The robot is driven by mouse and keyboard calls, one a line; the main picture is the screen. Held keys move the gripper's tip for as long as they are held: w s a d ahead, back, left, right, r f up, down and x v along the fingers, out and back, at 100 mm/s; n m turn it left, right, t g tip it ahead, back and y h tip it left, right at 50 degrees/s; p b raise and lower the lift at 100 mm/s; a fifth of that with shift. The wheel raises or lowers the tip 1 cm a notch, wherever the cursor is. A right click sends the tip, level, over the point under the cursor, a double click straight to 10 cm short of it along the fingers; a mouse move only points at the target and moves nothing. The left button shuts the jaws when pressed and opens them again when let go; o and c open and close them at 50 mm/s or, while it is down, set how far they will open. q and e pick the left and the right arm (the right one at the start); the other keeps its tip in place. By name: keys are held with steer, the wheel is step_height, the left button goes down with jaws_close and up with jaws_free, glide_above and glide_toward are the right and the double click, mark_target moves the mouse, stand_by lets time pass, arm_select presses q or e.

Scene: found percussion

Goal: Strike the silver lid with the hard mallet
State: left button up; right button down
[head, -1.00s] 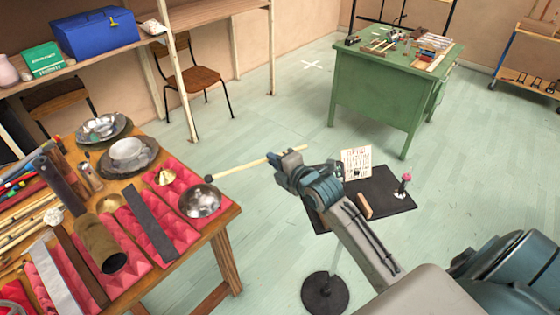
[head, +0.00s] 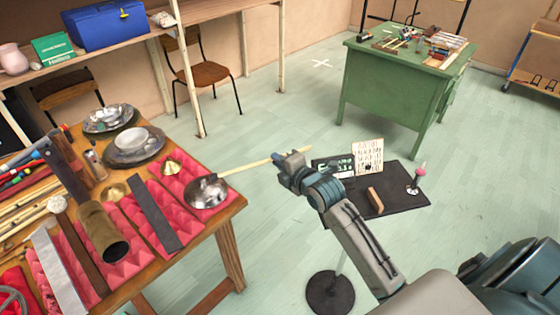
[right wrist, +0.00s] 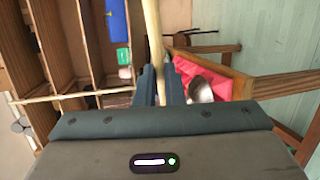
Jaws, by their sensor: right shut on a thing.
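The silver lid (head: 206,193) is a shiny round dome on red foam at the right corner of the wooden table. It also shows in the right wrist view (right wrist: 199,90), partly hidden by a finger. My right gripper (head: 281,161) is shut on the pale handle of the mallet (head: 248,167), to the right of the lid and above the floor. The mallet points left, with its small dark head at the lid's upper edge. I cannot tell whether the head touches the lid. In the right wrist view, the handle (right wrist: 153,30) runs up between the fingers. My left gripper is out of view.
The wooden table (head: 229,205) also holds a brass tube (head: 102,228), a dark bar (head: 154,215), small brass bells and metal bowls. A black music stand (head: 398,196) with sheets stands right of my gripper. A green desk (head: 388,95) is farther back. Open floor lies between.

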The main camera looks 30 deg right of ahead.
step_height(320, 180, down, 5)
steer(key=w+a+n+g+h+b, duration=0.1)
steer(key=w+a+b, duration=0.1)
steer(key=a, duration=0.1)
step_height(320, 180, up, 6)
steer(key=s+d+p, duration=0.1)
steer(key=p, duration=0.5)
steer(key=shift+s, duration=0.4)
steer(key=shift+d, duration=0.15)
